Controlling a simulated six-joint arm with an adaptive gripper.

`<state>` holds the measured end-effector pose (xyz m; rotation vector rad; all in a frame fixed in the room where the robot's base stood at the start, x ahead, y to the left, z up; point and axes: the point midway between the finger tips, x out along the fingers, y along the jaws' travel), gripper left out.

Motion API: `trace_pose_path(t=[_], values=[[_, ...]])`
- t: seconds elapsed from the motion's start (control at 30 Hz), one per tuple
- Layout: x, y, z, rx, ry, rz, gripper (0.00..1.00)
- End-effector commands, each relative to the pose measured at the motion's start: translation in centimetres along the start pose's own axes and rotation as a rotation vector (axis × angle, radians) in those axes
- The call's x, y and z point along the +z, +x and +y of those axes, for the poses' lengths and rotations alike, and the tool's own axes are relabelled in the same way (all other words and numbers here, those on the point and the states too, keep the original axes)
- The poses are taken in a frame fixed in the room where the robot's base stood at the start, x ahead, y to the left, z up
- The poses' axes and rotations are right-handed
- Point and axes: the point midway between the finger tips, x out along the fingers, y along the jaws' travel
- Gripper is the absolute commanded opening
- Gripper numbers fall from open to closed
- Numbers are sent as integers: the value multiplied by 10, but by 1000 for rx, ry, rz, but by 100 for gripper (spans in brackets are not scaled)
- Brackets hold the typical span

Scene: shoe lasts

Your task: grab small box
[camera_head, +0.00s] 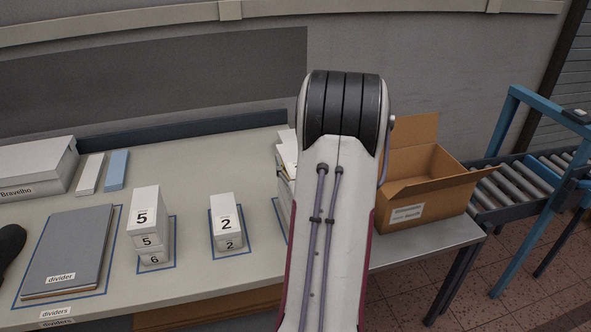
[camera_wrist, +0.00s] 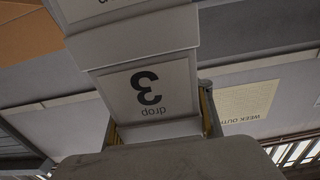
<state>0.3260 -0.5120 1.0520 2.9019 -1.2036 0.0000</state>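In the wrist view, a white box marked "3 drop" (camera_wrist: 150,95), upside down in the picture, is between the two fingers of my gripper (camera_wrist: 162,115). The fingers stand at its left and right sides, close to it; I cannot tell whether they press on it. More white box faces (camera_wrist: 135,45) adjoin it at the top of the picture. In the head view, my arm hides my gripper and most of a white stack (camera_head: 285,160). To the left stand a box marked "2" (camera_head: 225,212) and a stack marked "5" and "6" (camera_head: 146,218).
An open cardboard carton (camera_head: 425,195) stands right of my arm, beside a roller conveyor (camera_head: 510,185). A grey divider stack (camera_head: 70,245), a box labelled "Bravelho" (camera_head: 35,165) and two slim boxes (camera_head: 103,170) are at the left. The table (camera_head: 190,180) is clear behind the numbered boxes.

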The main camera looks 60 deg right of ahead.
Motion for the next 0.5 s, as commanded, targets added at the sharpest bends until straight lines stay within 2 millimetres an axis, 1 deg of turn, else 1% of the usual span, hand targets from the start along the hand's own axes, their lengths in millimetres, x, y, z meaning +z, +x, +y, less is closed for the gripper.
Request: trace_pose_path(t=[0.33,0.5], values=[[-1,0,0,0,0,1,24],[-5,0,0,0,0,1,24]])
